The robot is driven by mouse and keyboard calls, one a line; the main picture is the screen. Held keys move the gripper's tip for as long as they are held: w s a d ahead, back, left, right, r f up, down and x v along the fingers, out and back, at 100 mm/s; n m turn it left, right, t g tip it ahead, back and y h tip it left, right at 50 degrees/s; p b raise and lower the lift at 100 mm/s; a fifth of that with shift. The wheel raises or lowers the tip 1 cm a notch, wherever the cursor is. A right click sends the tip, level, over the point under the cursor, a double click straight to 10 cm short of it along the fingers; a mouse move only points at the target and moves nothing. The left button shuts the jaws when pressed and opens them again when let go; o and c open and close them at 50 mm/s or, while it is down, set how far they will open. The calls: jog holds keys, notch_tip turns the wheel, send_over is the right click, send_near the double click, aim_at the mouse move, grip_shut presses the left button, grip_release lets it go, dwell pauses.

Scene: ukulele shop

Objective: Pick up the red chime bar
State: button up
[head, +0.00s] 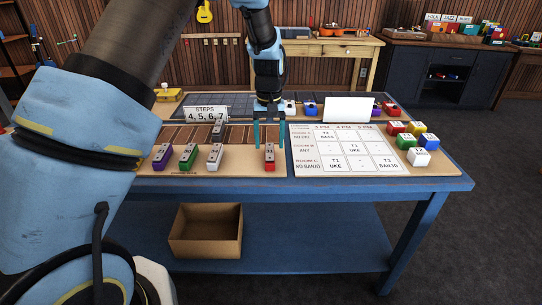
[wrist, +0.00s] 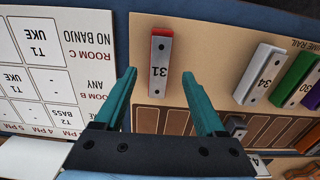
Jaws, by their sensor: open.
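The red chime bar (head: 269,157) lies on the tan board near the front edge of the blue table. It has a grey top marked 31 and also shows in the wrist view (wrist: 160,62). My gripper (head: 269,140) points down over it with teal fingers apart. In the wrist view my gripper (wrist: 158,82) has its fingertips on either side of the near end of the bar, with gaps to both. Nothing is held. Whether the fingertips are at bar height is hard to tell.
White bar 34 (head: 214,157), green bar 30 (head: 188,156) and purple bar (head: 162,156) stand to the left. A room schedule board (head: 345,148) lies right of the red bar. Colored blocks (head: 417,129) sit at the right. An open cardboard box (head: 206,231) is on the lower shelf.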

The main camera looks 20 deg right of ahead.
aim_at(270, 151)
jog(key=shift+w+d+f+p, duration=0.15)
jog(key=shift+f+p, duration=0.65)
jog(key=shift+f, duration=1.5)
grip_shut()
